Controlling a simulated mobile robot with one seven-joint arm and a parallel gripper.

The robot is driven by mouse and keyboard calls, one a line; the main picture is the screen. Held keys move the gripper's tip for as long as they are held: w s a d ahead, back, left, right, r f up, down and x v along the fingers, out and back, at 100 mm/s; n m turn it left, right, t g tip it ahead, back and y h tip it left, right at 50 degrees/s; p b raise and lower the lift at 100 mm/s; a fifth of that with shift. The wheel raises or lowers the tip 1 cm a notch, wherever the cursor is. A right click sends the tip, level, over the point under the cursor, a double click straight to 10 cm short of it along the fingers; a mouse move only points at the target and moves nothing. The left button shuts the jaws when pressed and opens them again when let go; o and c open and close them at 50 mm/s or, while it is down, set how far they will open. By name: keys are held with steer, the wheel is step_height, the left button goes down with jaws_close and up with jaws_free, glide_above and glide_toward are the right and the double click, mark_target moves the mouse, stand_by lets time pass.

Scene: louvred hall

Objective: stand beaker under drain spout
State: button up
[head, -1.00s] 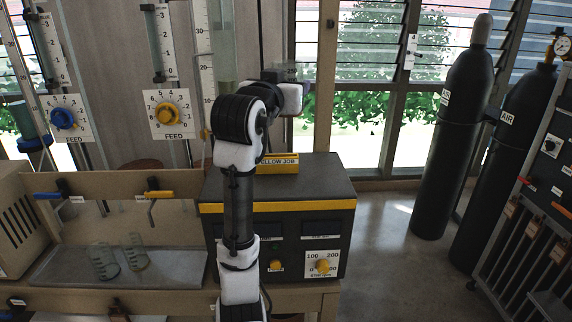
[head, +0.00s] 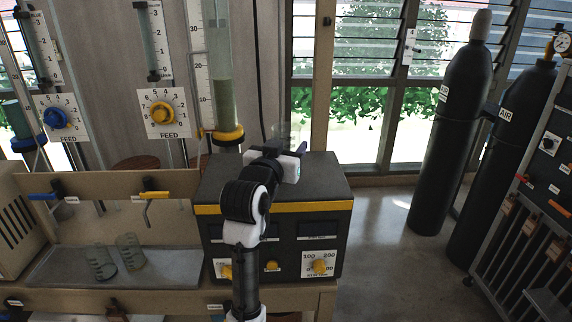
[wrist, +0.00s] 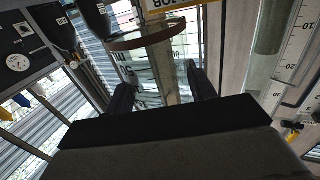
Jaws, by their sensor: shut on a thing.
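My gripper (head: 292,156) is above the top of the black box, shut on a clear glass beaker. The beaker (head: 285,133) shows faintly against the window frame. In the wrist view the beaker (wrist: 150,74), with printed marks, is between the two dark fingers of my gripper (wrist: 162,92). Two other clear beakers (head: 100,262) (head: 131,252) stand on the tray at left. Above the tray are a bent spout with a yellow handle (head: 151,195) and one with a blue handle (head: 44,196). I cannot tell which is the drain spout.
The black box (head: 205,235) with yellow trim and knobs stands right of the tray (head: 75,266). A tall glass column with a yellow base (head: 228,134) rises behind it. FEED dials (head: 163,112) are on the wall. Gas cylinders (head: 450,130) and a rack stand right; floor between is clear.

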steer(key=shift+f, duration=2.4)
steer(key=shift+f, duration=0.15)
steer(key=o, duration=1.1)
steer(key=shift+c, duration=0.2)
steer(key=shift+r+p, duration=0.2)
steer(key=shift+p, duration=0.1)
steer(key=b+v, duration=0.3)
steer(key=v, duration=0.9)
